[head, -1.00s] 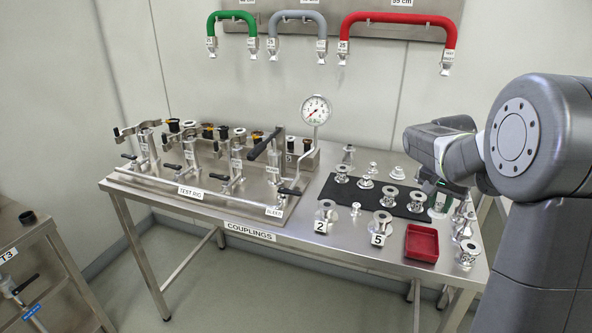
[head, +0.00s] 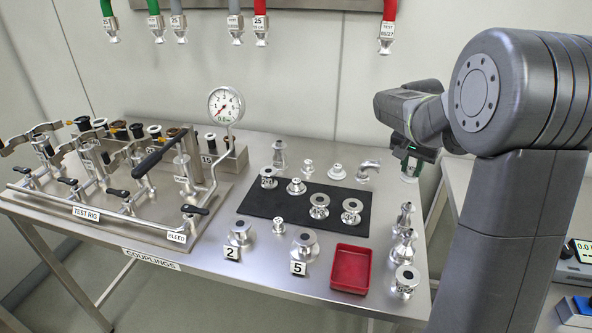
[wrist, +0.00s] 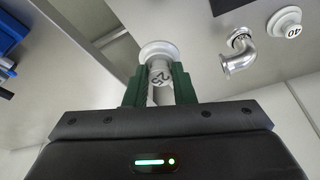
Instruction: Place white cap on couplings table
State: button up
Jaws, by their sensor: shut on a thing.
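My gripper (wrist: 158,85) is shut on a whitish round-flanged piece marked 25, which I take to be the white cap (wrist: 158,50). In the head view my gripper (head: 412,158) is at the back right of the couplings table (head: 330,143), with the white cap (head: 409,176) below its green fingers. The cap's flange points away from the wrist. I cannot tell whether it touches the tabletop.
A bent pipe fitting (head: 368,171) and a pale flanged piece (head: 337,172) stand left of my gripper. Several fittings stand on a black mat (head: 283,203). Others line the right edge near a red tray (head: 351,268). The test rig (head: 95,207) fills the left.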

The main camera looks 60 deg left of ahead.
jog(key=shift+s+d+f, duration=0.1)
jog(key=shift+s+f, duration=0.05)
jog(key=shift+f, duration=0.05)
notch_tip(320, 180, down, 10)
jog(key=shift+r, duration=0.25)
jog(key=shift+f, duration=0.1)
jog(key=o, duration=1)
jog(key=v, duration=1.2)
